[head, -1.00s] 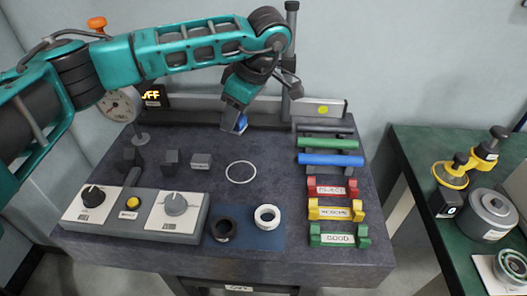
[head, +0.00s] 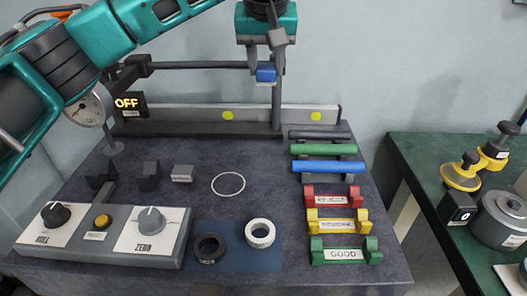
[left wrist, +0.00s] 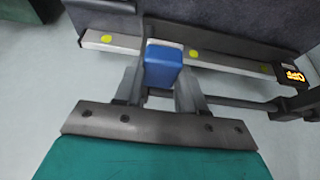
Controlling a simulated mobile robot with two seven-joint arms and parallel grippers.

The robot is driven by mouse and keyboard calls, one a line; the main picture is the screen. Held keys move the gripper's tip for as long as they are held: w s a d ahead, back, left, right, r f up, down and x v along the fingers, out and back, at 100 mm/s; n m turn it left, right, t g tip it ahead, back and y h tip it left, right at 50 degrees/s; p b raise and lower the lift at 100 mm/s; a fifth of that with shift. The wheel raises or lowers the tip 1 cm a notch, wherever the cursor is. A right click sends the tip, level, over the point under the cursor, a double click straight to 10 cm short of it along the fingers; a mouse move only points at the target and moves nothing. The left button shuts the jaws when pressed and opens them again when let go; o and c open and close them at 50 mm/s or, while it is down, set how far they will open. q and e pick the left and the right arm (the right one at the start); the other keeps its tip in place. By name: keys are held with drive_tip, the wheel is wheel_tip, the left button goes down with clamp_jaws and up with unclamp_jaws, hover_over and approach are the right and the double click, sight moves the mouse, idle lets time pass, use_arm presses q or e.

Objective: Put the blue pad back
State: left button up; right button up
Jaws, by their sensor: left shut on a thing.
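The blue pad (head: 266,75) is a small block held between the fingers of my left gripper (head: 266,70), which points down in front of the back wall. In the head view it appears above the white rail (head: 185,115) with yellow-green dots at the table's back, next to the upright post (head: 277,105). In the left wrist view the blue pad (left wrist: 163,66) sits between the two grey fingers and covers part of the rail (left wrist: 215,62). The pad appears clear of the table. My right gripper is not in view.
A horizontal dark bar (head: 200,65) runs close behind the gripper. The dark table (head: 200,160) holds a white ring (head: 260,233), a black ring (head: 209,248), a control box (head: 110,235) and coloured holders at right. An OFF display (head: 130,102) stands at back left.

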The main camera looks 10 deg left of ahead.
use_arm(q)
wheel_tip(320, 180, down, 18)
drive_tip(key=shift+f+b, duration=0.15)
drive_tip(key=shift+b, duration=0.8)
drive_tip(key=shift+f, duration=0.15)
drive_tip(key=o, duration=1)
drive_tip(key=shift+s+r, duration=0.1)
drive_tip(key=shift+r, duration=0.3)
drive_tip(key=p+v, duration=0.1)
drive_tip(key=v, duration=1)
drive_tip(key=shift+d+r, duration=0.1)
drive_tip(key=shift+r, duration=0.15)
